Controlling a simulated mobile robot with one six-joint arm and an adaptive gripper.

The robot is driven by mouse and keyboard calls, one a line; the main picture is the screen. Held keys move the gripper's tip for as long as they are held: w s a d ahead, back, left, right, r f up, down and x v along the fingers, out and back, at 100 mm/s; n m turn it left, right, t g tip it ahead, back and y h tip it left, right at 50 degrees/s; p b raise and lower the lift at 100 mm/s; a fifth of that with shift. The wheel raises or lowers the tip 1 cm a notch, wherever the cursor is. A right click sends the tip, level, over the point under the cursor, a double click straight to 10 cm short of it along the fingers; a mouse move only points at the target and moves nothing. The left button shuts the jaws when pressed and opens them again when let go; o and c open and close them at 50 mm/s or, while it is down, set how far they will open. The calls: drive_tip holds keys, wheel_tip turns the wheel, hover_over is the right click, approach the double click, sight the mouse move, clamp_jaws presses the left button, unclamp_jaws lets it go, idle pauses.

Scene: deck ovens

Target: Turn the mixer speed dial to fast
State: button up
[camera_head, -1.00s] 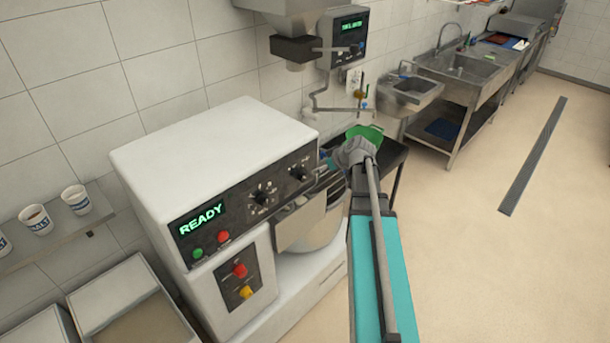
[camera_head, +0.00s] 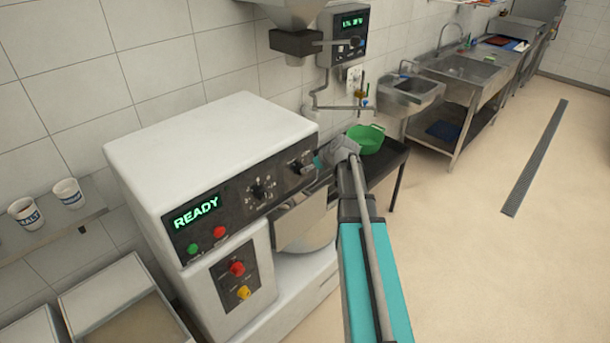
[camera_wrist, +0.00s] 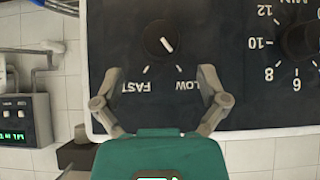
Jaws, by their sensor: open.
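The speed dial (camera_wrist: 162,40) is a round black knob on the mixer's dark panel, upside down in the wrist view. Its white pointer line slants toward the SLOW label (camera_wrist: 188,86), whose first letter is hidden by a finger. The FAST label (camera_wrist: 135,87) is on the other side. My gripper (camera_wrist: 160,71) is open, its fingertips on either side below the dial, not around it; contact with the panel cannot be told. In the head view, the dial (camera_head: 300,167) is at the panel's right end, with my gripper (camera_head: 322,163) close beside it.
The minute timer dial (camera_wrist: 301,40) is beside the speed dial on the white mixer (camera_head: 210,140). The mixer display (camera_head: 196,213) reads READY. Below the panel is the steel bowl (camera_head: 305,225). A green bowl (camera_head: 368,139) stands on a dark table behind my arm.

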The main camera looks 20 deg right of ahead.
drive_tip(key=shift+b+x, duration=1.8)
drive_tip(key=shift+x, duration=1.2)
